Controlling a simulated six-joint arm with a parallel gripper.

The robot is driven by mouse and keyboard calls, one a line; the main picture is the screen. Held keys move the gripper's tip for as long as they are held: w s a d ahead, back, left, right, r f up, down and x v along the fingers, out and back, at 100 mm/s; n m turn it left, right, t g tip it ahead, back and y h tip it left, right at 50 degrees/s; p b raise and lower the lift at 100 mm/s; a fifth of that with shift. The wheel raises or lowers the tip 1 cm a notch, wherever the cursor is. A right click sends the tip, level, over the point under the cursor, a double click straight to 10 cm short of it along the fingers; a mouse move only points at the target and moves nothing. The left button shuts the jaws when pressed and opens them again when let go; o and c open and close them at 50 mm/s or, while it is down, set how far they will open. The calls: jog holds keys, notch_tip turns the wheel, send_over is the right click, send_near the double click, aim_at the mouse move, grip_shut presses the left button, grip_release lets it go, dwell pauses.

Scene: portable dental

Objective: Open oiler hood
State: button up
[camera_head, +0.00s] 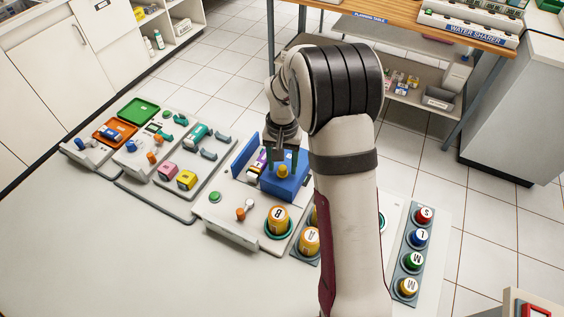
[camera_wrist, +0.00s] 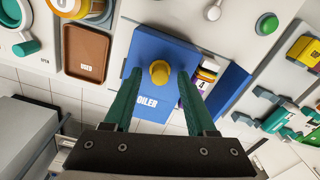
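The oiler hood (camera_wrist: 166,49) is a blue block marked OILER with a yellow knob (camera_wrist: 159,72) on its top. In the head view the blue hood (camera_head: 291,186) sits on the white station, and its knob (camera_head: 283,171) shows under my gripper (camera_head: 284,158). In the wrist view the two green fingers of my gripper (camera_wrist: 160,75) stand apart on either side of the knob, with a visible gap on each side. The gripper is open and holds nothing. The hood appears down, and its inside is hidden.
A blue upright panel (camera_head: 245,153) and small purple and yellow containers (camera_wrist: 203,77) stand beside the hood. Orange jar B (camera_head: 278,218) is in front of it. A brown tray (camera_wrist: 86,53) lies nearby. Trays with dental handpieces are on the left. My arm hides part of the right side.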

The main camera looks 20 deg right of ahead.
notch_tip(320, 180, up, 16)
dwell(0.4)
jog(key=shift+f, duration=0.1)
jog(key=s+a+f, duration=0.1)
jog(key=s+a, duration=0.2)
jog(key=s, duration=0.6)
jog(key=s+a+f+y, duration=0.1)
jog(key=s+a, duration=0.2)
jog(key=s, duration=0.7)
jog(key=s+a+f, duration=0.1)
jog(key=s+a, duration=0.2)
jog(key=s, duration=0.7)
jog(key=shift+y, duration=0.4)
